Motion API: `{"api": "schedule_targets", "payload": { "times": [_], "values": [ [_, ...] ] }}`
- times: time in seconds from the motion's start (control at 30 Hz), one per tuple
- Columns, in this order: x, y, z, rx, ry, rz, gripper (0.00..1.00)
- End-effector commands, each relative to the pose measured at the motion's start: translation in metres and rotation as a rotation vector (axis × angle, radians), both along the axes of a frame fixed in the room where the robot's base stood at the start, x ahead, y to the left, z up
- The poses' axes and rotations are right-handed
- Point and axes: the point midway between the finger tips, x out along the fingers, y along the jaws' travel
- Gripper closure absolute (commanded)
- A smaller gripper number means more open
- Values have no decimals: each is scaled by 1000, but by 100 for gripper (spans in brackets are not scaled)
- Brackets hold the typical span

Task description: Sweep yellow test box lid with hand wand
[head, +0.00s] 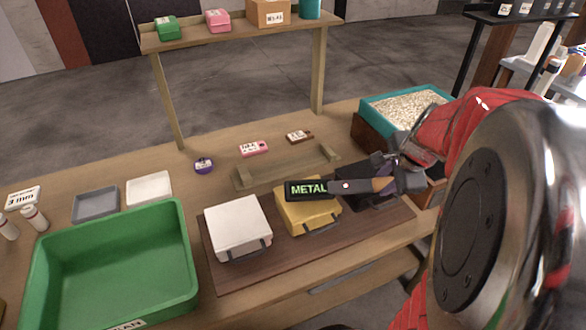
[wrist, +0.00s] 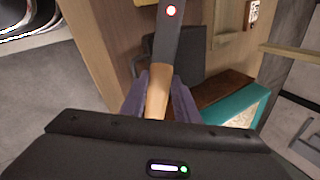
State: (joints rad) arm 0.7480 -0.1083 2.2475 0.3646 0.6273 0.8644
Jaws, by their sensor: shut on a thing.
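My gripper (head: 396,182) is shut on the tan handle of the hand wand (head: 310,189); the grip also shows in the wrist view (wrist: 158,97). The wand is dark, with a lit green METAL display and a red light. It points left and lies across the view of the yellow test box (head: 296,217), hiding part of its lid. I cannot tell whether the wand touches the lid. The yellow box is closed and stands on a brown board (head: 237,277), between a white box (head: 236,222) and a black box (head: 376,197).
An empty wooden cradle (head: 288,170) stands behind the boxes. A green bin (head: 118,262) is at the left, with a grey tray (head: 95,203) and a white tray (head: 149,187) behind it. A teal-rimmed granule tub (head: 377,112) is at the right. A raised shelf (head: 240,34) spans the back.

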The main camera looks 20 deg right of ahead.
Motion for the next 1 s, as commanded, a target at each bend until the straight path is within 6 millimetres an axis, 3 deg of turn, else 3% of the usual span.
{"api": "schedule_targets", "payload": {
  "times": [0.6, 1.0],
  "values": [
    [0, 0, 44, -2, -2, 0, 100],
    [0, 0, 48, -1, -1, 0, 100]
  ]
}}
